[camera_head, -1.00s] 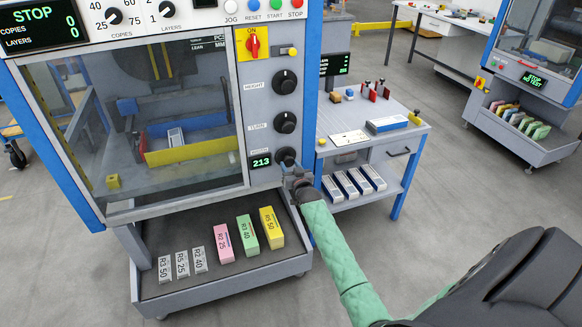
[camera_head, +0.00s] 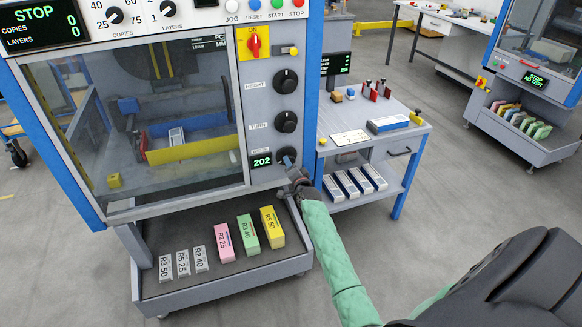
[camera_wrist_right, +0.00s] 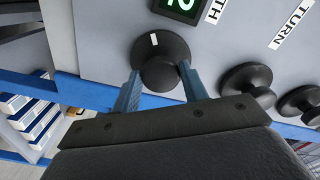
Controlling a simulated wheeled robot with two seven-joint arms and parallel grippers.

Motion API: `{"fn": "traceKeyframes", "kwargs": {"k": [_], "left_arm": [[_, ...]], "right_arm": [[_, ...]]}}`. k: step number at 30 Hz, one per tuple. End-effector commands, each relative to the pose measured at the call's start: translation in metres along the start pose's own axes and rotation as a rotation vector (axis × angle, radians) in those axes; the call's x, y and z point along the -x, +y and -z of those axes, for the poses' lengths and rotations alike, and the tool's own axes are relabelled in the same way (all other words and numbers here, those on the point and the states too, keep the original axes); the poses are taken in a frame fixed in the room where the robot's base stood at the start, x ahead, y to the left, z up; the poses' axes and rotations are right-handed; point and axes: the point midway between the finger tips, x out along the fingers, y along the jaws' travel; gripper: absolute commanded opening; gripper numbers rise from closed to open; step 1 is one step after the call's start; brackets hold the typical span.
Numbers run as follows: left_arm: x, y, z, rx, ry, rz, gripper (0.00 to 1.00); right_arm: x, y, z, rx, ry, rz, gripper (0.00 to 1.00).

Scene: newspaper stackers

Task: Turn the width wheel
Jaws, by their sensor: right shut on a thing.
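The width wheel (camera_head: 286,155) is a round black knob, the lowest of three on the grey panel, beside a green display (camera_head: 261,161) that reads 202. In the right wrist view the wheel (camera_wrist_right: 161,55) shows a white mark near its top left, and the display (camera_wrist_right: 184,6) is partly cut off. My right gripper (camera_head: 289,166) is at the wheel. Its two blue-grey fingers (camera_wrist_right: 160,88) sit on either side of the wheel and are shut on it. My left gripper is not in view.
The turn knob (camera_head: 286,122) and height knob (camera_head: 286,82) stand above the wheel. An open lower tray (camera_head: 160,297) with labelled blocks lies below the panel. A grey side table (camera_head: 345,160) with small parts stands close to the right of my right gripper.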

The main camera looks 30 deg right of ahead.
Motion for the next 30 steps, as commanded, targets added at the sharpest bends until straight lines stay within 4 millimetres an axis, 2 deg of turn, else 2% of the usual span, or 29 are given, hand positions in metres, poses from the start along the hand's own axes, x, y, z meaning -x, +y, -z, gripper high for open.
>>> {"fn": "traceKeyframes", "kwargs": {"k": [6,16,23,30], "left_arm": [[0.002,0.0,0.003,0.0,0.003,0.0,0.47],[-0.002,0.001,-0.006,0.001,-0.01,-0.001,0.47],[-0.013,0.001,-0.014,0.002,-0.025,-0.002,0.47],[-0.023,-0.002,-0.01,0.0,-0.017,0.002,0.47]], "right_arm": [[0.001,0.001,-0.002,-0.206,-0.002,-0.003,0.21],[0.001,-0.001,-0.002,-0.521,-0.003,-0.003,0.21],[0.001,-0.002,-0.001,-0.727,-0.002,-0.004,0.21],[0.001,-0.003,-0.001,-0.895,-0.002,-0.004,0.21]]}}
